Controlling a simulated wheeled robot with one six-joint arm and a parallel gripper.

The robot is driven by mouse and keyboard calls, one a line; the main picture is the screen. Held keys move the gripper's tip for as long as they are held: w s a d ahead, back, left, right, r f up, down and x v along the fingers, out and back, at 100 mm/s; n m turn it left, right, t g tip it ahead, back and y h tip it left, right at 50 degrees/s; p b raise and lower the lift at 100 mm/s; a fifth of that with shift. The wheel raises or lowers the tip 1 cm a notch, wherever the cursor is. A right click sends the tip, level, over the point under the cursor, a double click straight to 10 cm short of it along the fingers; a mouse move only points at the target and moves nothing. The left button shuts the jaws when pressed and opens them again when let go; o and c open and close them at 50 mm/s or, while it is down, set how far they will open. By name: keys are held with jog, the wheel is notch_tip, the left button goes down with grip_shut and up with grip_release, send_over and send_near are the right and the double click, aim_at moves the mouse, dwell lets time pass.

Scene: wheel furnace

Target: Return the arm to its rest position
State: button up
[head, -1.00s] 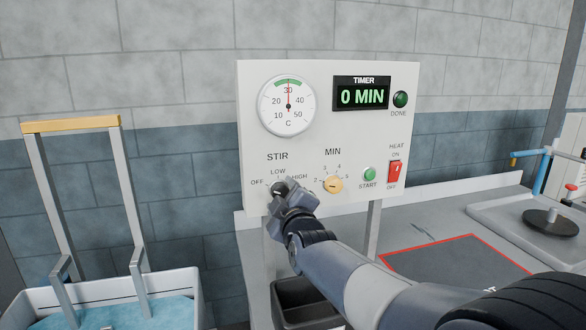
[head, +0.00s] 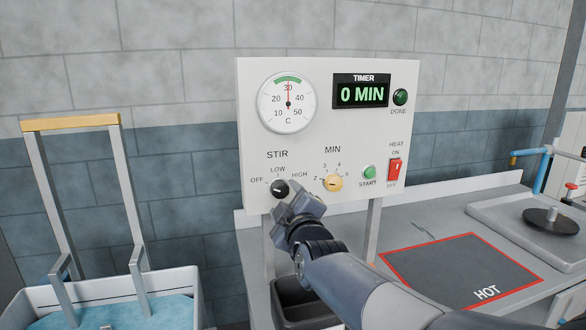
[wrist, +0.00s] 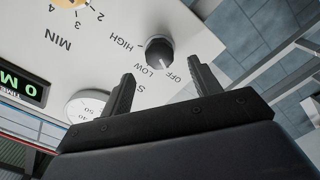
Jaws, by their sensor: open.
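My arm reaches in from the lower right in the head view. My gripper (head: 290,201) is just below and right of the black STIR knob (head: 279,189) on the white control panel (head: 225,0).
The panel carries a dial.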

aim_at(282, 189)
jog(key=x, duration=0.5)
jog(key=shift+w+p, duration=0.25)
jog(key=shift+p, duration=0.15)
jog(key=shift+s+m, duration=0.15)
jog(key=shift+m, duration=1.05)
jog(key=m+p, duration=0.1)
jog(key=m, duration=0.3)
jog(key=shift+r, duration=0.1)
jog(key=m+p, duration=0.2)
jog(key=m, duration=0.1)
jog(key=shift+d+r, duration=0.1)
jog(key=m+p, duration=0.4)
jog(key=shift+f+b+v, duration=0.2)
jog(key=shift+b+v, duration=0.45)
jog(key=shift+v, duration=1.4)
jog(key=shift+d+r, duration=0.1)
jog(key=shift+r, duration=0.05)
